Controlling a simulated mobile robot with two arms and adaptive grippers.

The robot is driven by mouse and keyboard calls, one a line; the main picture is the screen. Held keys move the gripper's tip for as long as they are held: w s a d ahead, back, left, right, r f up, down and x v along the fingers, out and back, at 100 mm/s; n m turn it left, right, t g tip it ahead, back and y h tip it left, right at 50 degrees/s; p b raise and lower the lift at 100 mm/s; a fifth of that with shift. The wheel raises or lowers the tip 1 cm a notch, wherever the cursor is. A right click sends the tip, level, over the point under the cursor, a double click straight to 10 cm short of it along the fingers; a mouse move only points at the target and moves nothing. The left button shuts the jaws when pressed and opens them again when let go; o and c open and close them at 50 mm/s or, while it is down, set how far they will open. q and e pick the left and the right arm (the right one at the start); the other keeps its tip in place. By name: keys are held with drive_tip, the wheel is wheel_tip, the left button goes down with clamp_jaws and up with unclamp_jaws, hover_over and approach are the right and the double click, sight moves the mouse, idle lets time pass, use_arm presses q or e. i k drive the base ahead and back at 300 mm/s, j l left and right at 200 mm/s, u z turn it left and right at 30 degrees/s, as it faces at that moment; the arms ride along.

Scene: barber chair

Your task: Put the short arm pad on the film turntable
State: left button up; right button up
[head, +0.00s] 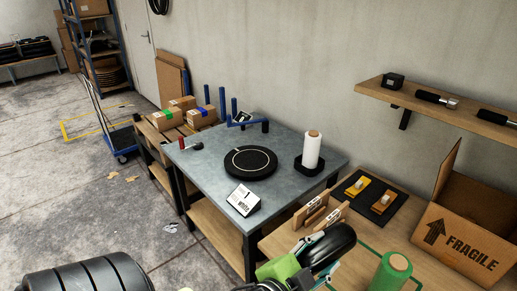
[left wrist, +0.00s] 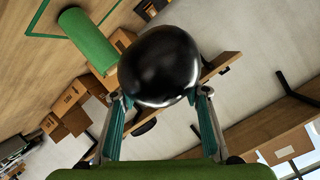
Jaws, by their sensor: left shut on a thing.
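The film turntable (head: 264,170) is a flat black disc with a pale ring, on the grey-topped table (head: 215,150). Nothing rests on its top. My left gripper (head: 318,259) is low in the head view, to the front right of the turntable and apart from it. It is shut on the short arm pad (head: 330,241), a glossy black rounded pad. In the left wrist view the pad (left wrist: 160,65) sits between the teal fingertips of my left gripper (left wrist: 160,98), which hide parts of its sides. My right gripper is not in view.
A white film roll (head: 312,149) stands right of the turntable, and a card sign (head: 243,199) stands before it. Blue posts (head: 234,110) and boxes (head: 172,117) are behind left. A green roll (head: 391,272) and a FRAGILE carton (head: 463,240) stand at right.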

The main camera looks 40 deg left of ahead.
sight(251, 159)
drive_tip(key=j+z, duration=0.15)
drive_tip(key=j, duration=0.4)
drive_tip(key=j+z, duration=0.15)
drive_tip(key=j, duration=0.4)
drive_tip(key=j+z, duration=0.15)
drive_tip(key=j, duration=0.4)
drive_tip(key=k+j+z, duration=0.15)
drive_tip(key=j, duration=0.35)
drive_tip(key=k+j+z, duration=0.15)
drive_tip(key=j, duration=0.4)
drive_tip(key=j+z, duration=0.1)
drive_tip(key=j, duration=0.35)
drive_tip(key=k+j+z, duration=0.1)
drive_tip(key=j, duration=0.3)
drive_tip(key=k+j, duration=0.15)
drive_tip(key=j, duration=0.3)
drive_tip(key=k+j+z, duration=0.15)
drive_tip(key=j, duration=0.25)
drive_tip(key=j+z, duration=0.1)
drive_tip(key=j, duration=0.35)
drive_tip(key=k+j+z, duration=0.1)
drive_tip(key=j, duration=0.3)
drive_tip(key=k, duration=0.1)
